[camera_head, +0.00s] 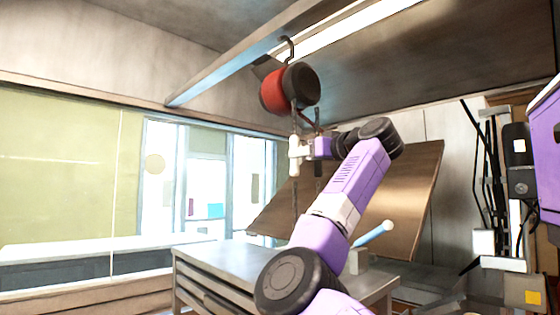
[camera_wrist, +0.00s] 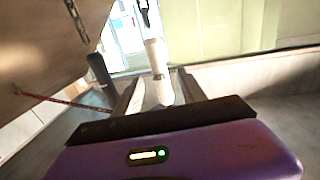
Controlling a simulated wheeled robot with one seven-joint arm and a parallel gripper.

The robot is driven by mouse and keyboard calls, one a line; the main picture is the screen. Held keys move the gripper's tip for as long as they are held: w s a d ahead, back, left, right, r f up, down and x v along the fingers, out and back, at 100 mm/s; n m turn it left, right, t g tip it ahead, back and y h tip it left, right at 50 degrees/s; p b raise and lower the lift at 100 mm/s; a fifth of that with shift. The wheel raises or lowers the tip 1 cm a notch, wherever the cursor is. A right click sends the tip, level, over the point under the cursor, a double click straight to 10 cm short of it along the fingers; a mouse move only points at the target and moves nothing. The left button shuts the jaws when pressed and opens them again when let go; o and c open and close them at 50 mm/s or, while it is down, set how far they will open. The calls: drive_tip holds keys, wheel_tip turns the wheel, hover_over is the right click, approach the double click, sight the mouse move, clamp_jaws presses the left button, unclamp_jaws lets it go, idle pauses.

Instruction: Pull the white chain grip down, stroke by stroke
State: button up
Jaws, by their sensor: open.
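The white chain grip (camera_head: 294,154) is upright on a dark chain below a red and black hoist (camera_head: 288,88). My gripper (camera_head: 301,149) is at the grip's height, with its fingers close to it on the right. In the wrist view the white grip (camera_wrist: 158,70) stands between the two open fingers (camera_wrist: 158,95), its lower end near the palm. Whether either finger touches it, I cannot tell. The dark chain (camera_wrist: 146,12) shows above the grip there. In the head view the fingers partly overlap the grip.
The hoist hangs by a hook from an overhead beam (camera_head: 235,63). A large brown panel (camera_head: 405,200) is tilted behind my arm. A grey table (camera_head: 225,262) stands below, with a blue-tipped rod (camera_head: 374,234) above it. A second chain (camera_head: 318,122) hangs close to my gripper.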

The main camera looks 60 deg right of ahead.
drive_tip(key=p+x, duration=0.3)
drive_tip(key=x, duration=0.5)
drive_tip(key=shift+c, duration=0.2)
clamp_jaws()
idle(1.3)
